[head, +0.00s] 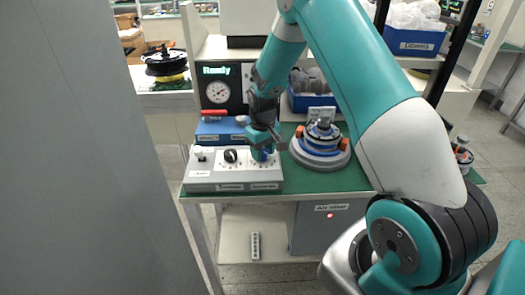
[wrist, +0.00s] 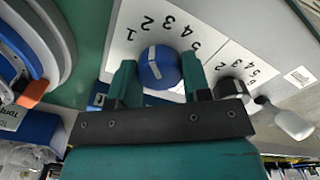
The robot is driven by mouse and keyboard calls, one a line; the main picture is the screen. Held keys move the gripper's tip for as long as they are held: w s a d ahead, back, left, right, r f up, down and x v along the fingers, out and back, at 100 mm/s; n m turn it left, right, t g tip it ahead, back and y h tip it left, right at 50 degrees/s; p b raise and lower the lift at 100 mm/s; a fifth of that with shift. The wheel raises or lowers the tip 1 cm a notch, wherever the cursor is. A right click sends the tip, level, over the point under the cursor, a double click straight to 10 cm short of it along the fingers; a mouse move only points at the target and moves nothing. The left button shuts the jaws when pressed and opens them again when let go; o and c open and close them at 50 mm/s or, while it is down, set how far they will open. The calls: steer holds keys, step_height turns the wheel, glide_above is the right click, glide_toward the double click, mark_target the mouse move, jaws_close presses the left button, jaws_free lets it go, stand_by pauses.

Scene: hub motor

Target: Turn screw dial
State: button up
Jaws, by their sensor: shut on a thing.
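A light grey control box (head: 232,183) sits at the front left of the green-topped bench. Its blue dial (wrist: 160,78) lies between the two fingers of my gripper (wrist: 158,63), which is shut on it. In the wrist view the dial's white line points up, roughly at the 2 on the printed scale. In the head view my gripper (head: 263,143) reaches down onto the right part of the box and largely hides the blue dial. A black dial (wrist: 231,89) and a white knob (wrist: 290,122) are beside it on the same box.
A round grey and blue hub fixture (head: 320,155) with orange parts stands close to the right of my gripper. A blue box with a red handle (head: 214,113) is behind the control box. A gauge panel reading "Ready" (head: 217,92) stands farther back.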

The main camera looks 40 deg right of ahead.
mark_target(263, 151)
steer(key=shift+m+b, duration=0.35)
steer(key=shift+m, duration=2.45)
steer(key=shift+w, duration=0.1)
steer(key=o, duration=0.9)
step_height(263, 151, up, 18)
steer(key=shift+f+b, duration=0.25)
steer(key=shift+b, duration=0.9)
